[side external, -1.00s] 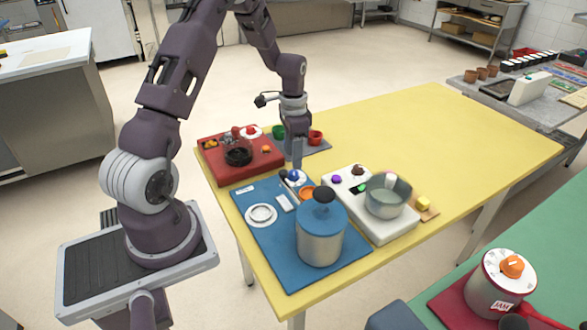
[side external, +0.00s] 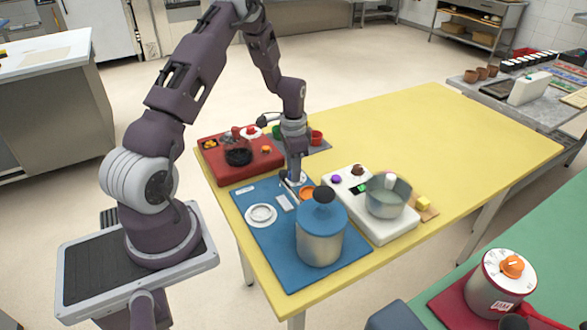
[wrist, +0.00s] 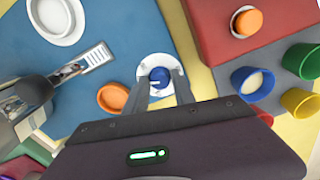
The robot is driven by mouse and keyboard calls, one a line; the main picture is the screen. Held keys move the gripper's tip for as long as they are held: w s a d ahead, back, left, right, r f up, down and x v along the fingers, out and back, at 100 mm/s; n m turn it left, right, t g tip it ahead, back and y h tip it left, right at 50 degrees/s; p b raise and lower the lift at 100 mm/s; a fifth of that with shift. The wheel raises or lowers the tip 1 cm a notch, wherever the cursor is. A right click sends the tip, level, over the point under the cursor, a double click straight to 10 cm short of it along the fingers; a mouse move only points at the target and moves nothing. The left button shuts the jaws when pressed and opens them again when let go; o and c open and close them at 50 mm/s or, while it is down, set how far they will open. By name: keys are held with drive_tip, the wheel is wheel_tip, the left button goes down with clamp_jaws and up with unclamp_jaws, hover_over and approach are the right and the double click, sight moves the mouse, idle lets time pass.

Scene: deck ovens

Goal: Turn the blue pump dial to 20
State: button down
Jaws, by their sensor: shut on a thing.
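The blue pump dial (wrist: 157,79) shows in the wrist view as a round blue knob with a white pointer mark on a white disc. My gripper (wrist: 160,88) is directly above it, with one finger on each side of the knob, shut on it. In the side external view my gripper (side external: 294,178) reaches down to the back of the blue mat (side external: 275,245), and it hides most of the dial. The scale numbers on the disc are too small to read.
A white appliance with a metal pot (side external: 387,200) is to the right, a red block (side external: 240,155) behind left. The yellow table (side external: 430,140) is clear at right.

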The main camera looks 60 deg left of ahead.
drive_tip(key=n, duration=0.4)
drive_tip(key=shift+n, duration=0.3)
drive_tip(key=n, duration=0.3)
drive_tip(key=shift+n, duration=0.4)
drive_tip(key=n, duration=0.4)
drive_tip(key=shift+n, duration=1.6)
drive_tip(key=c, duration=1.1)
unclamp_jaws()
drive_tip(key=shift+o, duration=0.2)
